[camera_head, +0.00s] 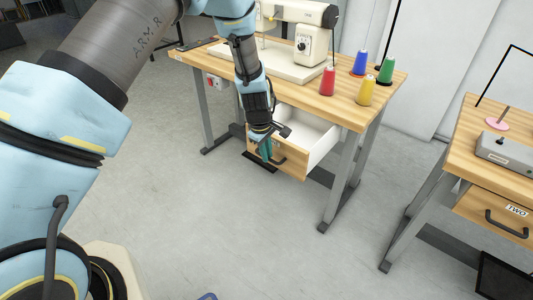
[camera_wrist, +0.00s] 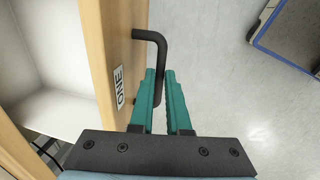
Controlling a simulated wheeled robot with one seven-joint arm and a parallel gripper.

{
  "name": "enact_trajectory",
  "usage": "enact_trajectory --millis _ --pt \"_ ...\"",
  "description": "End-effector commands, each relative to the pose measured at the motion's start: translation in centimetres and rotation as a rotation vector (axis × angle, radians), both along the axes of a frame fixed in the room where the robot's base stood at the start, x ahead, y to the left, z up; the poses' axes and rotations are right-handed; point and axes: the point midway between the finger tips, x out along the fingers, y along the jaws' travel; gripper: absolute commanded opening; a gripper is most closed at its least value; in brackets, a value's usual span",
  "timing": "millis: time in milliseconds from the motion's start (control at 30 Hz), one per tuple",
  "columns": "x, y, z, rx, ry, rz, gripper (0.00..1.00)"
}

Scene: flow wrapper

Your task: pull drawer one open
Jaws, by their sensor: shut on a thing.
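Drawer one (camera_head: 280,160) is a light wood front with a white inside, under the sewing table, and it stands pulled out. In the wrist view its front (camera_wrist: 108,50) bears a white label reading ONE (camera_wrist: 118,87). Its black bar handle (camera_wrist: 160,50) sticks out from the front. My gripper (camera_wrist: 162,75) has its green fingers around the handle, one on each side, shut on it. In the head view my gripper (camera_head: 265,150) is at the drawer front and hides part of it. The drawer's inside looks empty where it shows.
The sewing table (camera_head: 350,115) carries a white sewing machine (camera_head: 310,40) and red, blue, yellow and green thread cones. A second table at right has a closed drawer labelled TWO (camera_head: 495,213). The grey floor (camera_head: 230,235) in front of drawer one is clear.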

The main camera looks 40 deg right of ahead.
Motion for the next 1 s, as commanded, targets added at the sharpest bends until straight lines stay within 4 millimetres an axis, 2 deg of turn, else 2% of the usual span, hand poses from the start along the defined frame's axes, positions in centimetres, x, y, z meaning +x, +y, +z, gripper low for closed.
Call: enact_trajectory --millis 167,200,433,767,867,1000 --pt "0.0 0.0 0.0 -0.001 0.001 -0.001 0.0" --pt "0.0 0.0 0.0 -0.001 0.001 -0.001 0.19" --pt "0.0 0.0 0.0 -0.001 0.0 0.0 0.45" --pt "0.0 0.0 0.5 -0.002 -0.002 -0.001 0.45" --pt "0.0 0.2 1.6 -0.003 -0.003 -0.001 0.45" --pt "-0.2 0.7 4.2 -0.004 -0.003 -0.001 0.45"
